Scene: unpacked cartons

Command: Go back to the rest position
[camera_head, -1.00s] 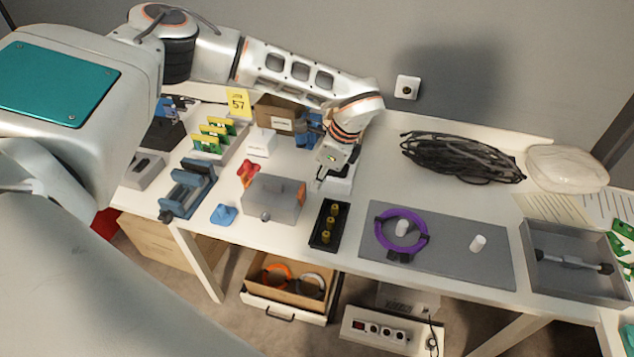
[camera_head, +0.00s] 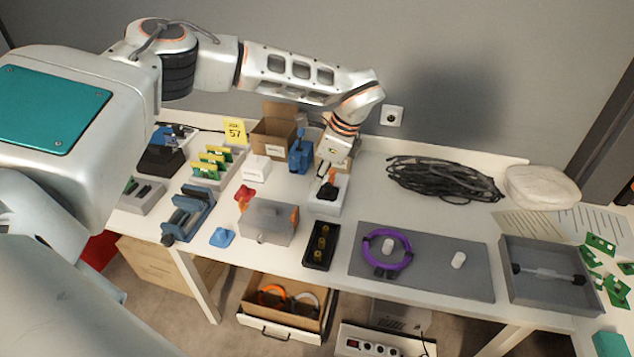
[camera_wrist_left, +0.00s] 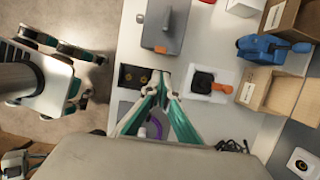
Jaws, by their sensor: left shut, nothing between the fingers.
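My left arm comes in from the left in the head view. Its gripper (camera_head: 326,184) is above the workbench (camera_head: 290,198), in front of a small white box with a black item (camera_head: 328,203). In the left wrist view the gripper's green-sided fingers (camera_wrist_left: 162,76) meet at their tips with nothing between them. The tips show beside a black tray with brass pieces (camera_wrist_left: 135,77).
A grey box (camera_head: 268,221), blue clamp (camera_head: 188,213) and open carton (camera_head: 273,133) crowd the bench's left half. A grey mat (camera_head: 440,279) holds a purple ring (camera_head: 408,256). Black cable (camera_head: 440,180) lies behind it. A grey tray (camera_head: 545,297) is at right.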

